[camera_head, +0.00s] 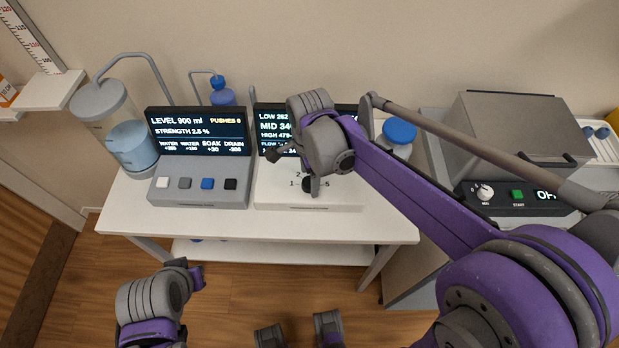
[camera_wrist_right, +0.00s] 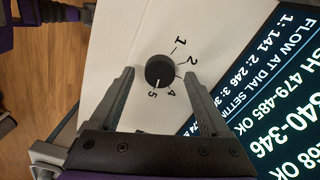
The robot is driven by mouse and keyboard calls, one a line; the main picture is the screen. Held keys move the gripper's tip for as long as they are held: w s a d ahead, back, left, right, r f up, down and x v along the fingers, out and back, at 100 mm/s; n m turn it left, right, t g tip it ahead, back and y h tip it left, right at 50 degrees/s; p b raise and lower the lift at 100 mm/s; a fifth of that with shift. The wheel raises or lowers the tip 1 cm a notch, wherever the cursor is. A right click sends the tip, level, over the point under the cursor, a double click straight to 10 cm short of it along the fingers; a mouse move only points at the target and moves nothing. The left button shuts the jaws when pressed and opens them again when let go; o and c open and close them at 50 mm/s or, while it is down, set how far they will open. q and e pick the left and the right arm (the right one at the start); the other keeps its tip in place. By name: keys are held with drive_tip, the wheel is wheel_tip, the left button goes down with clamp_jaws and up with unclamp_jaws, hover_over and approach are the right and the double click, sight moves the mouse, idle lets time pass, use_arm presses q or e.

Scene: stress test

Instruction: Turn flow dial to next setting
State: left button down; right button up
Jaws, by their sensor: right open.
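The flow dial (camera_wrist_right: 159,71) is a round black knob on a white panel, with numbers printed around it. In the right wrist view its white mark points down toward the 5; the 3 is not visible there. My right gripper (camera_wrist_right: 160,76) is open, its two fingers on either side of the dial with gaps showing. In the head view the dial (camera_head: 307,186) is partly hidden behind my right gripper (camera_head: 314,186). My left gripper (camera_head: 192,272) hangs low at the left, away from the bench; its jaw opening is unclear.
The flow box's screen (camera_head: 270,124) is partly covered by my right arm. A grey box (camera_head: 200,192) with several buttons and a level screen (camera_head: 197,130) stands left of it. A water tank (camera_head: 130,145) is at far left, a blue-lidded jar (camera_head: 399,131) at right. Wooden floor lies in front.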

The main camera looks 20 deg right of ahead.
drive_tip(key=shift+f, duration=0.5)
clamp_jaws()
